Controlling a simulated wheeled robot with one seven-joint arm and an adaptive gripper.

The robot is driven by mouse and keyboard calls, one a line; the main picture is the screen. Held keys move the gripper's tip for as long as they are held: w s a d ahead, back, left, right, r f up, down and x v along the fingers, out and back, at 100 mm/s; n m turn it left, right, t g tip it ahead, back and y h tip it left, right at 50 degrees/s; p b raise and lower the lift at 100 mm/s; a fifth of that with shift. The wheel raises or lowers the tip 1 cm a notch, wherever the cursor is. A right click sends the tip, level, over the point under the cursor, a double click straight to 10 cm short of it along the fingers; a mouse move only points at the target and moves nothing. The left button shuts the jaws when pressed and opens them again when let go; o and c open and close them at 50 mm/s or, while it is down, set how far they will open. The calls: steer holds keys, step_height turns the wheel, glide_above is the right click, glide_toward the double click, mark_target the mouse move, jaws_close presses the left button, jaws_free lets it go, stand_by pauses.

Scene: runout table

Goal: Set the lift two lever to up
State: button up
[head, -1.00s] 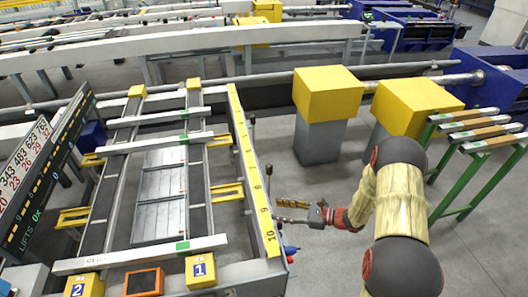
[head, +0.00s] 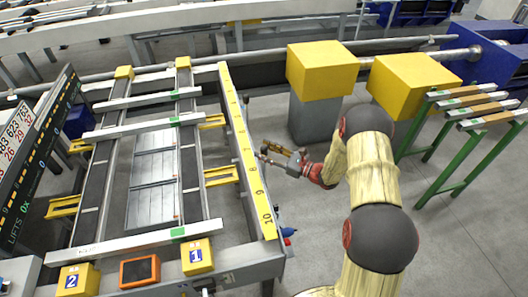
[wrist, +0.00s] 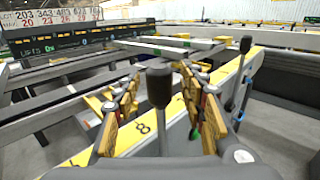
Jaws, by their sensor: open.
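A lever with a dark cylindrical knob (wrist: 158,88) stands upright on a thin stem in the wrist view, between the fingers of my gripper (wrist: 161,74). The gripper is open, with its yellow-padded fingers on either side of the knob and visible gaps. In the head view my gripper (head: 268,154) is beside the yellow numbered rail, near the 8 and 9 marks. A second dark-knobbed lever (wrist: 245,46) stands farther right in the wrist view. No label shows which lever is lift two. The "LIFTS 0X" board (head: 37,165) is at the left.
The yellow numbered rail (head: 246,165) runs along the table's right side. Boxes marked 2 (head: 80,281) and 1 (head: 198,257) sit at the near end beside an orange-framed panel (head: 140,271). Yellow blocks (head: 322,68) stand behind my arm. Open floor lies right of the rail.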

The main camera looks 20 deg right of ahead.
steer(key=shift+w+a, duration=0.2)
steer(key=shift+c, duration=0.5)
jaws_close()
stand_by(0.4)
